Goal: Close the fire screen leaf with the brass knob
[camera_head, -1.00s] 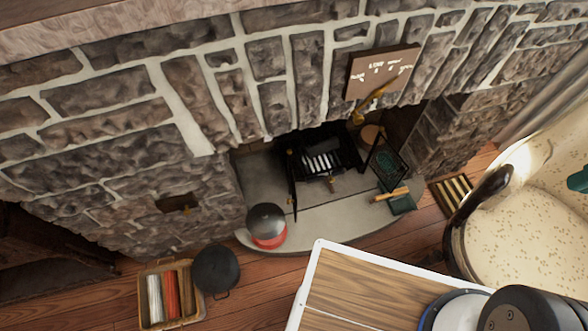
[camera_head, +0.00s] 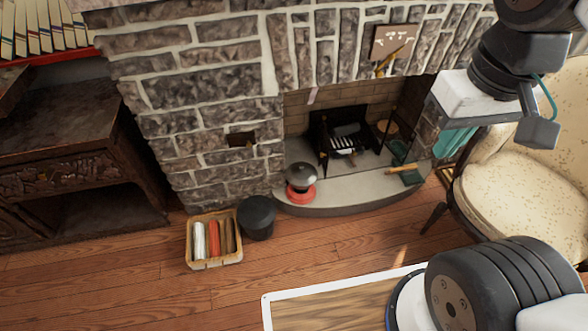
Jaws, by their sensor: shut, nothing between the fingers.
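The black fire screen (camera_head: 322,152) stands on the hearth in front of the firebox. Its left leaf shows as a narrow dark panel swung forward, nearly edge-on. A dark panel also stands to the right of the grate (camera_head: 345,140); I cannot tell whether it is the other leaf. The brass knob is too small to make out. My gripper (camera_head: 452,152), with a white body and teal fingers, hangs at the upper right in front of the fireplace's right side, near the armchair. It looks shut and empty, and it is apart from the screen in the picture.
A dustpan and brush (camera_head: 410,175) lie to the right. A basket (camera_head: 215,240) and black bucket (camera_head: 257,215) are on the floor. An armchair (camera_head: 520,190) stands right.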

